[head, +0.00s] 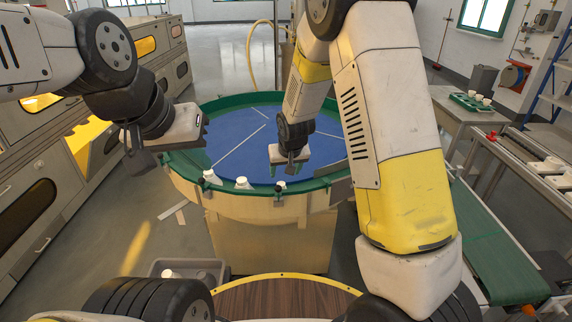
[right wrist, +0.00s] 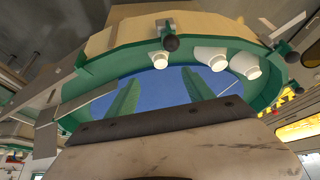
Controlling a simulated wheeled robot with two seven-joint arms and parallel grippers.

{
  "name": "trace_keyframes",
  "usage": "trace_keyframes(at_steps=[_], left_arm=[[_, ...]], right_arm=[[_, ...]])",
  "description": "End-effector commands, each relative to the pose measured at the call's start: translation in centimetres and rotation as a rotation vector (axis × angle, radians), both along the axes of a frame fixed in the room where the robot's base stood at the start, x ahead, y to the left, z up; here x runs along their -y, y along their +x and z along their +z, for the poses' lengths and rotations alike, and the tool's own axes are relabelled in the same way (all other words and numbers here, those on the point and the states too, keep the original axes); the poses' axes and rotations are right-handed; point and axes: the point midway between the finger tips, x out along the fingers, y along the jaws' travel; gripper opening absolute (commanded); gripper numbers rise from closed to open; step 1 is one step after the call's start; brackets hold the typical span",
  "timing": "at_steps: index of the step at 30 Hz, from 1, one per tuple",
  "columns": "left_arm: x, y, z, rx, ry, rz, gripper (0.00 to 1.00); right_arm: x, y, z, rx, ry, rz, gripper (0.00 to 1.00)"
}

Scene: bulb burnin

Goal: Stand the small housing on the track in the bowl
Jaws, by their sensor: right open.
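The bowl (head: 222,148) is round, with a blue floor and a green wall. Three white housings stand along its near side: a small one (head: 281,185), a larger one (head: 243,183) and another (head: 212,176) further left. In the right wrist view the small housing (right wrist: 160,60) is apart from the two larger ones (right wrist: 211,58); I cannot tell exactly how each is posed. My right gripper (head: 291,160) is over the bowl, beyond the small housing; its fingers are apart and empty in the wrist view (right wrist: 160,80). My left gripper (head: 136,148) hangs left of the bowl, its jaw opening unclear.
Brackets with dark knobs (right wrist: 170,42) sit on the bowl's rim close to the housings. A grey bin (head: 190,268) holding a white part is in front on the left. A green conveyor (head: 490,250) and a bench with a green tray (head: 470,102) are right.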

Motion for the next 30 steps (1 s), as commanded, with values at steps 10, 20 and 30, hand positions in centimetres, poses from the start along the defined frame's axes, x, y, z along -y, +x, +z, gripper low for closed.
trace_keyframes(at_steps=[10,20,30], left_arm=[[0.0,0.0,0.0,0.000,0.000,0.000,0.00],[0.0,0.0,0.0,0.000,0.000,0.000,0.00],[0.0,0.0,0.0,0.000,0.000,0.000,0.00]], right_arm=[[4.6,-5.2,10.1,-0.012,0.106,-0.068,0.61],[10.4,-17.7,20.4,0.004,0.187,-0.095,0.61],[12.8,-28.1,23.2,0.038,0.170,-0.101,0.61]])
